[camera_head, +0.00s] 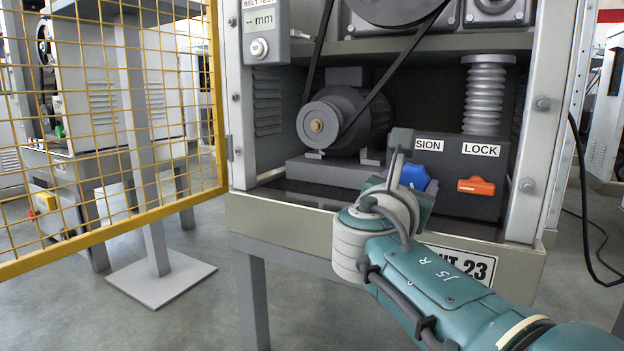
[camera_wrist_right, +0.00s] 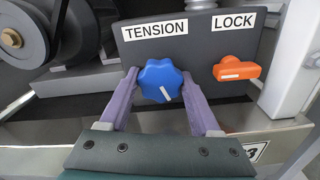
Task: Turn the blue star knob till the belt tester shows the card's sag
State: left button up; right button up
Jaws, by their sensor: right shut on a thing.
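The blue star knob (camera_head: 422,173) sits under the TENSION label on a dark panel, partly hidden by my right wrist in the head view. In the right wrist view the knob (camera_wrist_right: 156,72) shows a white line slanting down and to the right. My right gripper (camera_wrist_right: 160,82) is shut on the knob, one purple finger on each side. The belt tester (camera_head: 264,30) is fixed to the left post, and its display reads "-- mm". No sag card shows. My left gripper is out of view.
An orange lock lever (camera_head: 476,186) lies level beside the knob, under the LOCK label; it also shows in the right wrist view (camera_wrist_right: 237,67). A motor (camera_head: 345,122) with a belt stands to the left. A yellow mesh gate (camera_head: 150,214) stands open at left.

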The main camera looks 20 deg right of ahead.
jog(key=o, duration=1.4)
jog(key=shift+c, duration=0.2)
jog(key=shift+s+a+r, duration=0.1)
jog(key=shift+a, duration=0.05)
jog(key=p+v, duration=0.5)
jog(key=v, duration=0.4)
jog(key=shift+s+a, duration=0.15)
jog(key=shift+a, duration=0.05)
